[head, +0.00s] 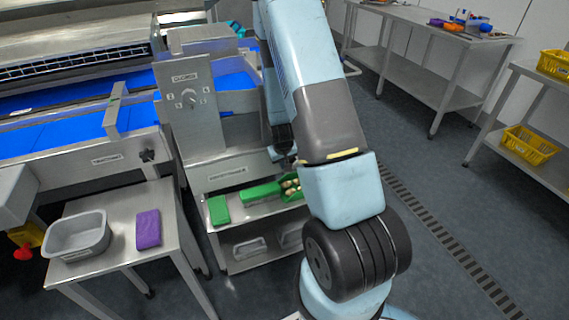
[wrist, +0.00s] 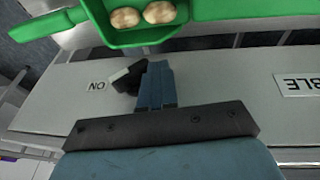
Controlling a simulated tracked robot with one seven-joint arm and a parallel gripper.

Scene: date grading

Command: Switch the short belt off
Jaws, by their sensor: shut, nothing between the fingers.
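My gripper (wrist: 158,72) is shut and empty in the wrist view, its blue fingers together. A dark switch lever (wrist: 128,80) with a pale face sits just left of the fingertips on a light metal panel (wrist: 210,85). It looks very close to the fingers; I cannot tell whether they touch. An upside-down ON label (wrist: 96,86) is left of the lever. In the head view my arm hides this lever and most of the gripper. A metal box with a rotary knob (head: 190,98) stands by the blue belt (head: 235,82); its lettering is too small to read.
Open floor (head: 420,180) lies to the right.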

